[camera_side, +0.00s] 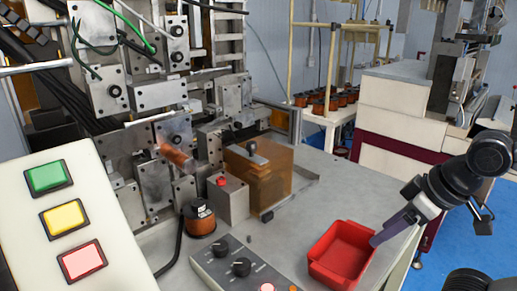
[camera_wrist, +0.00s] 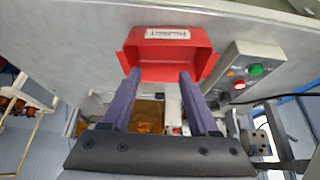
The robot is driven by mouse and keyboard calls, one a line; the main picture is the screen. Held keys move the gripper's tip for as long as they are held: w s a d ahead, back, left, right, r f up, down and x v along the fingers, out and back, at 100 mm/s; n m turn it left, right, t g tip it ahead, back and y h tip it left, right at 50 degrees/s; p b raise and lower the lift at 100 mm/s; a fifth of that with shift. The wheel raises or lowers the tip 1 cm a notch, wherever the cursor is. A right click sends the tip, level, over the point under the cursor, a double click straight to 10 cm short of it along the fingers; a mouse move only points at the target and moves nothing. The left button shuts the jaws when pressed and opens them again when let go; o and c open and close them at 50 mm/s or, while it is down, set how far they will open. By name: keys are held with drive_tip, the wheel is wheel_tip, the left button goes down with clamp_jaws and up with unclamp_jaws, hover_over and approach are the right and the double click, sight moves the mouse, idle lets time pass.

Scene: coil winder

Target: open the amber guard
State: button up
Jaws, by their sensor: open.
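The amber guard (camera_side: 276,182) is a see-through orange box on the grey table, against the front of the winding machine. It looks lowered, with a grey bar and dark knob on its top; an orange part shows dimly inside. In the wrist view part of the guard (camera_wrist: 150,114) shows between my fingers, partly hidden by my gripper. My gripper (camera_side: 376,242) has purple fingers and is open and empty, pointing down-left at the right edge of the red bin. It is well to the right of the guard. In the wrist view its fingertips (camera_wrist: 160,74) are spread apart before the bin.
The red bin (camera_side: 338,256) sits at the table's front, between guard and gripper. A control box with knobs (camera_side: 228,262) and a copper spool (camera_side: 200,218) stand left of it. A button panel (camera_side: 60,215) fills the near left.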

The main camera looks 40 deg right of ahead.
drive_tip(key=w+r+t, duration=0.2)
drive_tip(key=w+r, duration=0.1)
drive_tip(key=w, duration=0.1)
drive_tip(key=w+r+n+t, duration=0.1)
drive_tip(key=w+r+t, duration=0.2)
drive_tip(key=w, duration=0.1)
drive_tip(key=w+r+n+t, duration=0.1)
drive_tip(key=w+r+t, duration=0.1)
drive_tip(key=w, duration=0.2)
drive_tip(key=shift+w+d+r+t, duration=0.3)
drive_tip(key=shift+w+d+r, duration=0.1)
drive_tip(key=w+a+r+n+t+y, duration=0.1)
drive_tip(key=w+a+r+n+t, duration=0.2)
drive_tip(key=w, duration=0.4)
drive_tip(key=t+y, duration=0.2)
approach(242, 152)
drive_tip(key=s+r, duration=0.3)
drive_tip(key=shift+n, duration=0.3)
drive_tip(key=w, duration=0.4)
drive_tip(key=w+a, duration=0.1)
drive_tip(key=w, duration=0.7)
drive_tip(key=shift+w+a, duration=0.35)
drive_tip(key=shift+a, duration=0.05)
clamp_jaws()
